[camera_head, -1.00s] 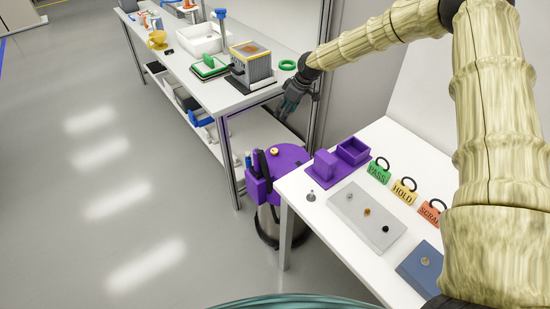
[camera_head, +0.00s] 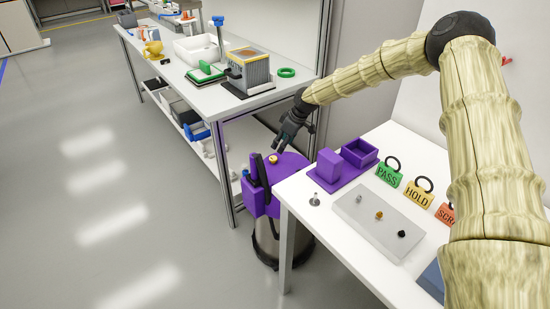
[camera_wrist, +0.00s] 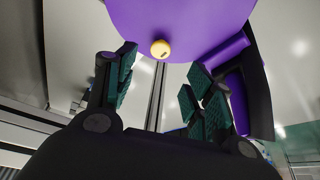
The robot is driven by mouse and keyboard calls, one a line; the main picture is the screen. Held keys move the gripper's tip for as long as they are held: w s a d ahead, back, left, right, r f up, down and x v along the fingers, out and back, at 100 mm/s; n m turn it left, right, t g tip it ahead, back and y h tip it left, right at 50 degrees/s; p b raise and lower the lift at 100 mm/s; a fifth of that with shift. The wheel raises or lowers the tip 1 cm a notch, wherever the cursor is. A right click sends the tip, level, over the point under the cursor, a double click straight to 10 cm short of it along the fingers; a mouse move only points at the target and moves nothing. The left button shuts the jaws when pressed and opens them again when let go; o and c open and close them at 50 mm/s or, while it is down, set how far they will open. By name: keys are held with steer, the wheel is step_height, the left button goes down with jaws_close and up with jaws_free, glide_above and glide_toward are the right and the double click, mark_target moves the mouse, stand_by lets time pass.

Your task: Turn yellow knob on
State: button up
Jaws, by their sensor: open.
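The yellow knob (camera_head: 273,159) sits on the purple top (camera_head: 290,168) of a round steel canister between the two tables. In the wrist view the yellow knob (camera_wrist: 160,49) shows near the top centre with a small dark mark on it, on the purple top (camera_wrist: 190,15). My gripper (camera_head: 284,143) is above and close to the purple top, pointing down. In the wrist view my gripper (camera_wrist: 160,88) is open and empty, its fingers apart, with the knob seen beyond the gap between the fingertips. I cannot tell whether the knob is on or off.
A purple holder with black handles (camera_head: 258,190) hangs on the canister's left side. The near white table (camera_head: 320,225) carries a grey board (camera_head: 375,225), a purple box (camera_head: 360,152) and coloured tags. The long workbench (camera_head: 205,92) stands behind left. Floor on the left is clear.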

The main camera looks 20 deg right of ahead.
mark_target(274, 158)
steer(key=shift+x, duration=4.65)
steer(key=c, duration=1)
